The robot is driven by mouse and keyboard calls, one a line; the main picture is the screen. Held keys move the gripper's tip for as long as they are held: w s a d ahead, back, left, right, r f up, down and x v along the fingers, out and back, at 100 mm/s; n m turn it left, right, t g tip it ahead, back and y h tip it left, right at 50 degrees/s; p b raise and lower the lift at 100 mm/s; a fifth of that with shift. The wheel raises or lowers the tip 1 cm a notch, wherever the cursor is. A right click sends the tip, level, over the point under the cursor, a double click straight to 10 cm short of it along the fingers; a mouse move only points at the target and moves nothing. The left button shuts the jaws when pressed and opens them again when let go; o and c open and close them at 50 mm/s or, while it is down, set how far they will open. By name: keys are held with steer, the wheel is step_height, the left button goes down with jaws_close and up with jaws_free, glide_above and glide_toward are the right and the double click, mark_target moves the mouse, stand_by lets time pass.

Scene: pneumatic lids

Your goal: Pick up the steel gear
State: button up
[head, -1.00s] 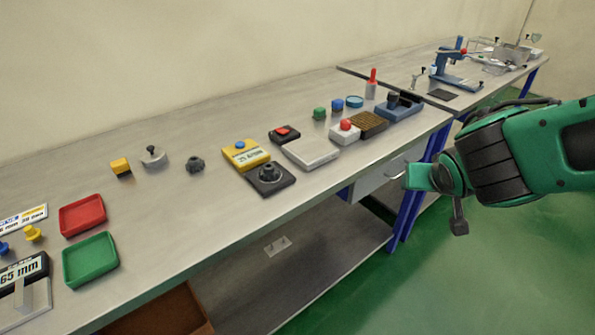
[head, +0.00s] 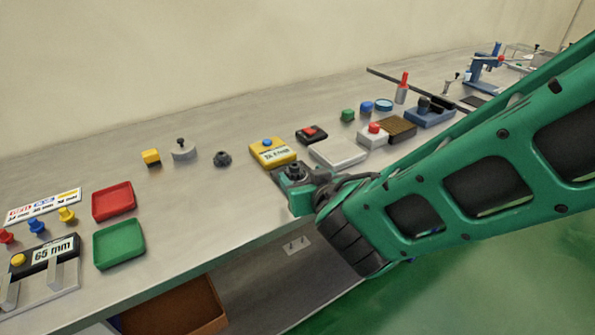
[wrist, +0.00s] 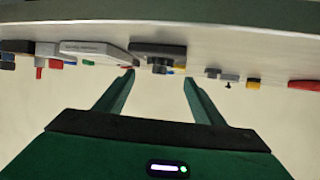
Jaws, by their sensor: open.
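A dark grey, toothed gear-like piece (head: 222,158) lies loose on the bench, left of the yellow box. A similar round dark piece sat on a black square base, now mostly hidden behind my gripper in the head view. I cannot tell for sure which is the steel gear. My gripper (head: 294,176) is over the bench's front edge, at that black base. In the wrist view, which looks upside down, my gripper (wrist: 159,78) is open and empty, with the black base (wrist: 150,49) and its dark piece (wrist: 160,62) beyond the fingertips, roughly between them.
The yellow box (head: 273,152) with a blue button, a black block with a red top (head: 311,135) and a light grey plate (head: 338,152) stand close around my gripper. A knobbed grey cylinder (head: 184,151), red tray (head: 114,201) and green tray (head: 119,243) lie left. Bare bench separates them.

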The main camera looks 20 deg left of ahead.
mark_target(296, 168)
steer(key=shift+x, duration=3.15)
steer(key=c, duration=1.4)
steer(key=shift+r, duration=0.1)
steer(key=shift+c, duration=0.2)
